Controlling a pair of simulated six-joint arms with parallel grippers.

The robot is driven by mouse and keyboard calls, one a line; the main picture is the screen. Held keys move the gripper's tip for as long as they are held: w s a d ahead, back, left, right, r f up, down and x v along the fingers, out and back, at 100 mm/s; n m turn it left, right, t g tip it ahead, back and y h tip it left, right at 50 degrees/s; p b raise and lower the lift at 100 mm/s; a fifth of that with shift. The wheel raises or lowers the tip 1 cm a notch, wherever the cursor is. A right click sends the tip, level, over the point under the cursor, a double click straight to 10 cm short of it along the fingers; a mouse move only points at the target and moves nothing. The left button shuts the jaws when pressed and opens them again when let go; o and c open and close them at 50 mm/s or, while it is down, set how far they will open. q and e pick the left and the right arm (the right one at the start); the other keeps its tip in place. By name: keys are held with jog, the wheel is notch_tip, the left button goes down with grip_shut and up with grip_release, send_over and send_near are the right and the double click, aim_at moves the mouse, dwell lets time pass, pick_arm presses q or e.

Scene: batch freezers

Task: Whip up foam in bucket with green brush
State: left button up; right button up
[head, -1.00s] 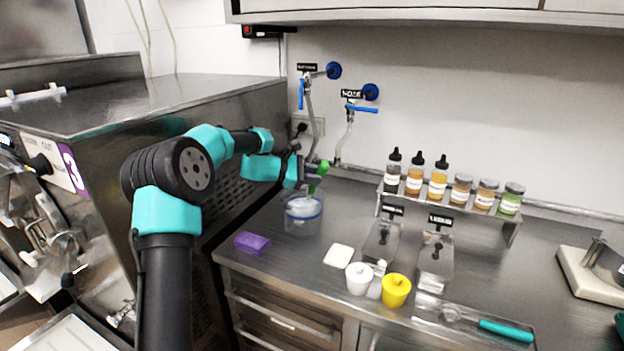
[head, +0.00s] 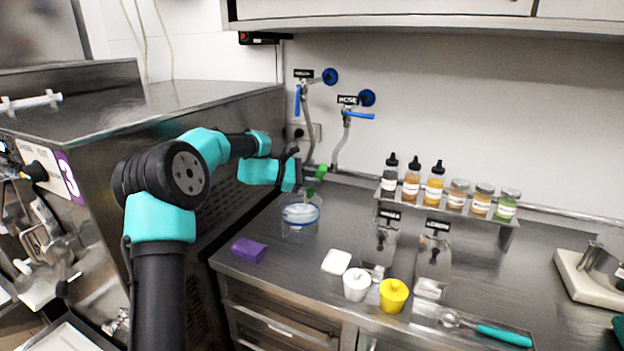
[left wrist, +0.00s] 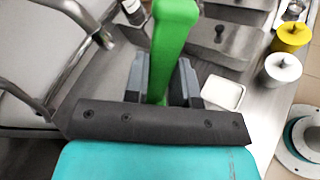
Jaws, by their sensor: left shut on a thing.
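The green brush (head: 320,172) is held in my left gripper (head: 312,178); its handle (left wrist: 172,40) stands between the fingers in the left wrist view. The clear bucket (head: 300,226) with a blue rim line stands on the steel counter, with whitish content in it. My left gripper is above the bucket, at its back right. The brush's lower part is hard to make out, so I cannot tell whether it touches the foam. My right gripper is not in view.
A purple sponge (head: 249,250) lies left of the bucket. A white square (head: 336,261), a white pot (head: 356,284) and a yellow pot (head: 393,295) are to the right. Bottles stand on a rack (head: 440,216) behind. A steel machine (head: 100,150) fills the left.

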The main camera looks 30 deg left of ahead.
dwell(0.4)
pick_arm(q)
jog(key=shift+r, duration=2.5)
